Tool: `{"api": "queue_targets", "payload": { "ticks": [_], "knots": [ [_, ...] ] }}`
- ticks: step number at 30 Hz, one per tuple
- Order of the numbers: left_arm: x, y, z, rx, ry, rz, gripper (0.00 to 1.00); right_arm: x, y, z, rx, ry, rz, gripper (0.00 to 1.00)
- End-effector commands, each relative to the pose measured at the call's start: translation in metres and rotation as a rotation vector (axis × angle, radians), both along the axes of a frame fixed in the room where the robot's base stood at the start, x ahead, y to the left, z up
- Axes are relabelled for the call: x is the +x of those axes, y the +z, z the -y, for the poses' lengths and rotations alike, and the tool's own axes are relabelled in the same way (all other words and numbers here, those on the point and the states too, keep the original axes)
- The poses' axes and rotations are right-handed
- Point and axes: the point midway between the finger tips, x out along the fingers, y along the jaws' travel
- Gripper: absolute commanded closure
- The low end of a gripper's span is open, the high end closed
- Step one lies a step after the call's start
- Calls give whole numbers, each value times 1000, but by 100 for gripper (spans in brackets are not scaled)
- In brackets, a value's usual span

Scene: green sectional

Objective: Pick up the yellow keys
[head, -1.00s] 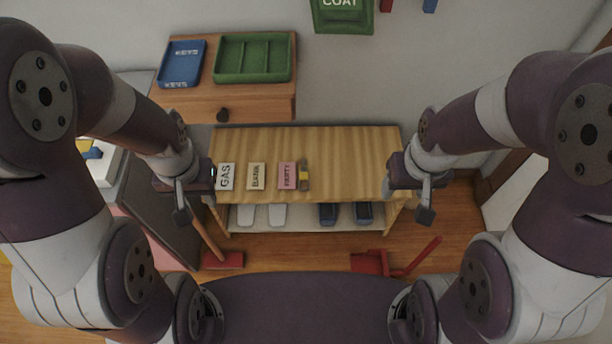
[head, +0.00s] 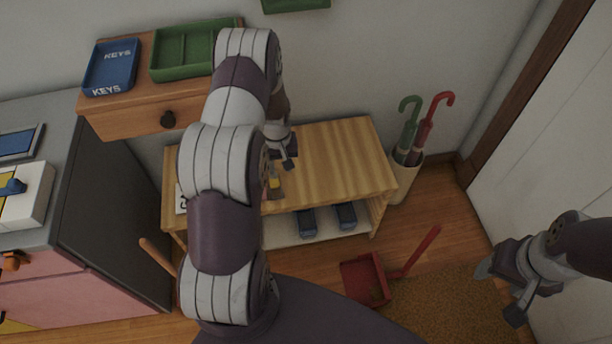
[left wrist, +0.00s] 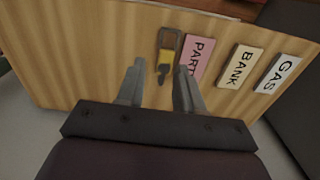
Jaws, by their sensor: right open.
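The yellow keys (left wrist: 166,56) lie on the wooden bench top (left wrist: 100,55), beside the pink PARTY card (left wrist: 196,60) in the left wrist view. They look like a yellow tag with a darker metal part. In the head view the keys (head: 274,183) show just right of my left arm. My left gripper (left wrist: 159,72) is open, its fingers pointing toward the keys, and nothing is between them. In the head view my left gripper (head: 285,150) is over the bench. My right gripper (head: 500,293) is open and empty, at the lower right over the floor.
BANK (left wrist: 244,65) and GAS (left wrist: 278,73) cards lie in the same row. A blue KEYS tray (head: 111,68) and a green tray (head: 185,50) sit on the drawer shelf (head: 140,120). An umbrella stand (head: 403,178) is right of the bench. A red dustpan (head: 365,280) is on the floor.

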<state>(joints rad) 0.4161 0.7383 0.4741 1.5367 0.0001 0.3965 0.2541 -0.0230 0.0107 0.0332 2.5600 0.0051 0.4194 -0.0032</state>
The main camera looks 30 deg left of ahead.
Motion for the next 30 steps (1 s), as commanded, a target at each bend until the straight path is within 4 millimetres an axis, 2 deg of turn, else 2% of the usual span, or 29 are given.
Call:
{"api": "queue_targets", "payload": {
  "ticks": [2, 9, 14, 18, 21, 29, 30],
  "knots": [
    [1, -8, 0, 1, 25, 1, 64, 0, -3, 0, 0, 0, 0, 39],
    [1, -61, 0, 1, 31, 1, 64, 0, -15, 0, 0, 0, 0, 39],
    [1, -80, -1, 1, 31, 3, 64, 0, -18, 0, 0, 0, 0, 39],
    [0, -108, -3, 1, 30, 1, 64, 0, -27, 0, 0, 0, 0, 39],
    [1, -121, -3, 2, 30, 4, 64, 0, -30, 0, 0, 0, 0, 39],
    [1, -126, -3, 2, 30, 4, 64, 0, -29, 0, 0, 0, 0, 39],
    [1, -126, -3, 2, 30, 4, 70, 0, -29, 0, 0, 0, 0, 39]
  ]
}}
